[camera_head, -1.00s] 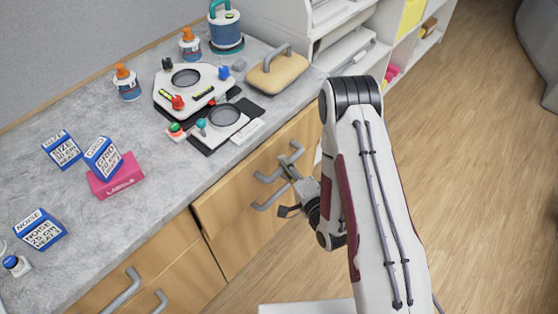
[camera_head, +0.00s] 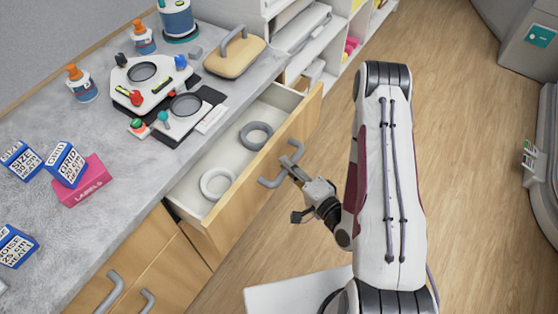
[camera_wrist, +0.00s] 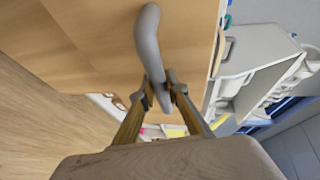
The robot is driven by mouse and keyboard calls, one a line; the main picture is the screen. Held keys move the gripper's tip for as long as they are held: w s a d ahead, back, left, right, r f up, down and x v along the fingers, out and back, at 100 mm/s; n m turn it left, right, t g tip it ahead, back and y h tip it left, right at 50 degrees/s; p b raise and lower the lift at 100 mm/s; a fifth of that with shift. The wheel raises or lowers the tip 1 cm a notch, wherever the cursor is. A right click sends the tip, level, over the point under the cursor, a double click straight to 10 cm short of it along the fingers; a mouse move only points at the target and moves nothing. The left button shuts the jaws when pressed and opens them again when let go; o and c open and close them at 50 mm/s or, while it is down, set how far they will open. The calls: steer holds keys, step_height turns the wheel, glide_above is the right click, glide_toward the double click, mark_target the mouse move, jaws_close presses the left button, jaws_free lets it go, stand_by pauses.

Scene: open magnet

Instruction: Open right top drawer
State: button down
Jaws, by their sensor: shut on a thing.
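The right top drawer (camera_head: 205,232) is pulled well out from under the grey counter in the head view. A dark grey ring (camera_head: 243,138) and a white ring (camera_head: 203,184) lie inside it. Its grey bar handle (camera_head: 268,183) is on the wooden front. My gripper (camera_head: 289,166) is shut on this handle. In the wrist view, the fingertips of my gripper (camera_wrist: 160,91) close around the handle (camera_wrist: 147,40), against the wooden front. The drawer's inner far corner is partly hidden by the counter edge.
The counter (camera_head: 100,218) holds bottles, labelled boxes and a white device (camera_head: 150,82). Left of the drawer are closed cabinet fronts with handles (camera_head: 113,290). A white shelf (camera_head: 335,50) stands beyond. The wooden floor (camera_head: 460,130) to the right is clear.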

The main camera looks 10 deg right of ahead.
steer(key=shift+s+d, duration=1.1)
steer(key=shift+d, duration=0.05)
steer(key=c, duration=2)
jaws_free()
steer(key=shift+o, duration=0.2)
steer(key=shift+w+a, duration=0.15)
steer(key=shift+a, duration=0.05)
